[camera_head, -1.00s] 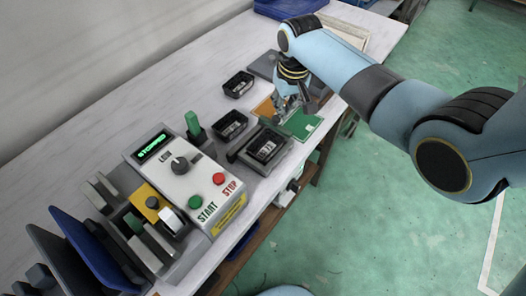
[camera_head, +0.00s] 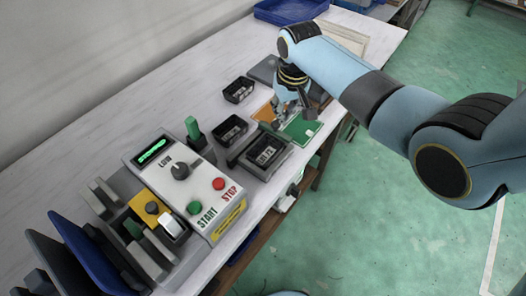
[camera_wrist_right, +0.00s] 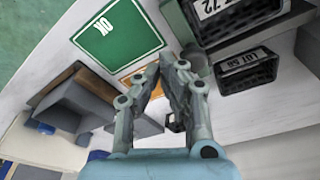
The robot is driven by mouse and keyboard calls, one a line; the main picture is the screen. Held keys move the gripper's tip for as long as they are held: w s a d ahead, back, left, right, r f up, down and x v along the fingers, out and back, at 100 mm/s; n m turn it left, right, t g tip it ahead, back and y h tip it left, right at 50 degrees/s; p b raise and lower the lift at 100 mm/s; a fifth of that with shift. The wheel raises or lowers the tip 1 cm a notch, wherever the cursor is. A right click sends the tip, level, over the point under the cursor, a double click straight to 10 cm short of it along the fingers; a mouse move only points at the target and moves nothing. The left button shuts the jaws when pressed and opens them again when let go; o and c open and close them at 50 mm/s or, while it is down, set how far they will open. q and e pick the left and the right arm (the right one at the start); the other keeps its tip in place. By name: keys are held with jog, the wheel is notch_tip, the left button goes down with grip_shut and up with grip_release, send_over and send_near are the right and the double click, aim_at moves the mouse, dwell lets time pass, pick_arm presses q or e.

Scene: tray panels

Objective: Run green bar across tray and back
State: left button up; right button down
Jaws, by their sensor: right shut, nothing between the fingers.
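An upright green bar (camera_head: 193,128) stands behind the grey control box. A black tray (camera_head: 266,150) sits in a grey holder at the bench's front edge. In the right wrist view a tray labelled 72 (camera_wrist_right: 228,12) sits in a grey-green frame, with a LOT 58 tray (camera_wrist_right: 247,69) beside it. My right gripper (camera_head: 278,121) is low over the bench, by the green OK panel and apart from the green bar. In the wrist view its fingers (camera_wrist_right: 163,72) are together and empty. My left gripper is out of view.
The control box (camera_head: 187,185) has a dial, START and STOP buttons and a lit display. An orange panel (camera_head: 263,112) and the green panel (camera_head: 301,128) lie near the gripper.

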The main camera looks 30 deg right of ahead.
jog(key=shift+a, duration=0.1)
dwell(0.3)
jog(key=shift+s+a+p, duration=0.35)
jog(key=shift+a+p, duration=0.15)
jog(key=shift+a, duration=0.3)
jog(key=shift+s+a+p, duration=0.3)
jog(key=shift+a+p, duration=0.2)
jog(key=shift+a, duration=0.25)
jog(key=shift+s+a+p, duration=0.35)
jog(key=shift+a+p, duration=0.15)
jog(key=shift+a, duration=0.3)
jog(key=shift+s+a+p, duration=0.45)
jog(key=shift+a, duration=0.55)
jog(key=shift+s+a+p, duration=0.4)
jog(key=shift+a+p, duration=0.05)
jog(key=shift+a, duration=0.6)
jog(key=shift+s+a+p, duration=0.45)
jog(key=shift+a, duration=0.55)
jog(key=shift+w+d, duration=0.1)
jog(key=shift+d, duration=0.15)
jog(key=shift+w+d, duration=0.1)
jog(key=shift+d, duration=0.05)
notch_tip(320, 180, up, 7)
jog(key=p, duration=0.2)
